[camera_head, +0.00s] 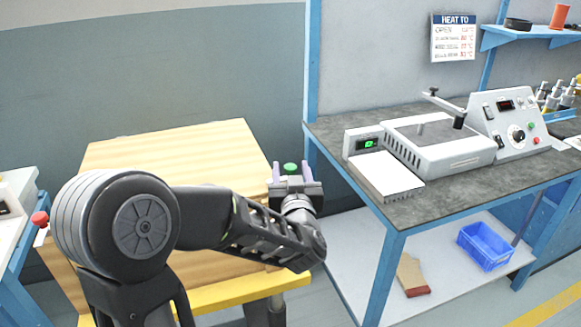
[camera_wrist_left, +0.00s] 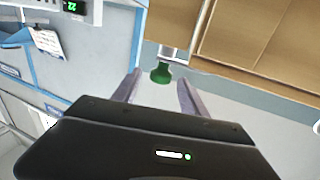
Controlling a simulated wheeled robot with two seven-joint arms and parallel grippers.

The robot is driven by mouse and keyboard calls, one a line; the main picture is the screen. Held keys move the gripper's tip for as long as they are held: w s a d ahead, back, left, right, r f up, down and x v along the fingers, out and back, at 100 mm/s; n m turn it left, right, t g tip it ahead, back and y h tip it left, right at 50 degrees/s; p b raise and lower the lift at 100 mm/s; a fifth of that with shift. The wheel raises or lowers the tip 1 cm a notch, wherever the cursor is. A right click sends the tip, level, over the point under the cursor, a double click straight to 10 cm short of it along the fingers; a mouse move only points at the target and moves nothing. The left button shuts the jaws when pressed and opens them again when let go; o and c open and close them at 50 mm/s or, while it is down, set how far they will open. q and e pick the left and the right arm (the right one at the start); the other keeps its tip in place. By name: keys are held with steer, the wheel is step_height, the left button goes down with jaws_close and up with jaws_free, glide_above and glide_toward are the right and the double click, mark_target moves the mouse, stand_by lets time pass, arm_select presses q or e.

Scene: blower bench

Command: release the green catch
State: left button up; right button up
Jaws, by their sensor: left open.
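The green catch (camera_head: 291,168) shows in the head view as a small green knob at the right edge of a wooden cabinet or box. In the left wrist view the green catch (camera_wrist_left: 161,73) is a rounded knob on a short metal stem at the edge of the wood. My left gripper (camera_head: 291,172) is open, with its two fingers on either side of the knob in the picture. In the left wrist view its fingertips (camera_wrist_left: 158,82) flank the knob with gaps on both sides, and no contact shows. My right gripper is not in view.
The wooden box (camera_head: 180,150) stands left of a blue-framed bench (camera_head: 440,205) with a grey heating unit (camera_head: 440,143) on it. A blue crate (camera_head: 486,246) is on the lower shelf. A red knob (camera_head: 39,219) shows at the far left. Floor shows between box and bench.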

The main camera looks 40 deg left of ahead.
arm_select(q)
steer(key=shift+x, duration=1)
steer(key=shift+c, duration=0.4)
jaws_close()
